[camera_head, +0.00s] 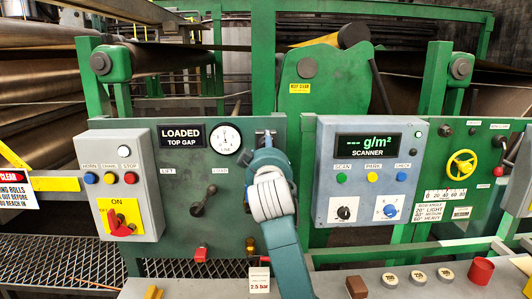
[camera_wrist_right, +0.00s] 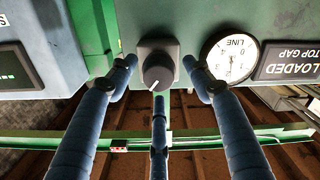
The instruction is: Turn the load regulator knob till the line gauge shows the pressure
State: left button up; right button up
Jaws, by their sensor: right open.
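The load regulator knob (camera_wrist_right: 158,68) is dark grey with a white pointer mark on a square base, on the green panel. In the wrist view its mark points down and slightly left. My right gripper (camera_wrist_right: 161,65) is open, with fingertips on both sides of the knob and a third finger below; I cannot tell whether they touch it. In the head view my right gripper (camera_head: 265,142) hides most of the knob. The round white line gauge (camera_head: 227,138) is left of it and also shows upside down in the wrist view (camera_wrist_right: 229,58); its needle is too small to read exactly. My left gripper is out of view.
A card reading 2.5 bar (camera_head: 259,281) stands below. The LOADED sign (camera_head: 181,136) and a dark lever (camera_head: 203,198) are left of my gripper. The scanner box (camera_head: 367,212) sticks out close on the right. A grey switch box (camera_head: 120,187) is at left.

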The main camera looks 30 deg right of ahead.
jog(key=v, duration=1.2)
jog(key=shift+w, duration=0.15)
